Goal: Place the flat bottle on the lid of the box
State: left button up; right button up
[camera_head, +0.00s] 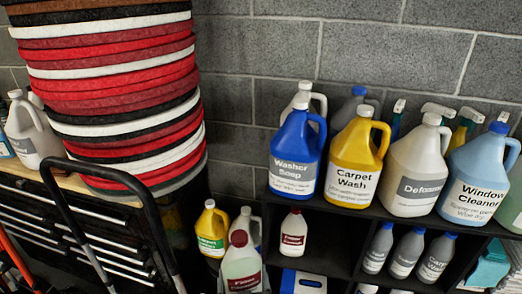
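Neither of my grippers is in view. I cannot tell for sure which bottle is the flat bottle. A small white bottle with a dark red label (293,236) stands upright in the open shelf bay below the large jugs. In front of and below it, a blue and white object (303,281), possibly a box, is cut off by the bottom edge. I cannot make out its lid. A larger pale jug with a red cap (241,266) stands to the left, in front of a yellow jug with a green label (212,230).
Large jugs, including a blue one (297,155) and a yellow one (355,160), line the black shelf top. Small grey bottles (406,252) fill the right bay. A tall stack of round pads (115,90), a black tubular handle (150,205) and a drawer cabinet (50,235) occupy the left.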

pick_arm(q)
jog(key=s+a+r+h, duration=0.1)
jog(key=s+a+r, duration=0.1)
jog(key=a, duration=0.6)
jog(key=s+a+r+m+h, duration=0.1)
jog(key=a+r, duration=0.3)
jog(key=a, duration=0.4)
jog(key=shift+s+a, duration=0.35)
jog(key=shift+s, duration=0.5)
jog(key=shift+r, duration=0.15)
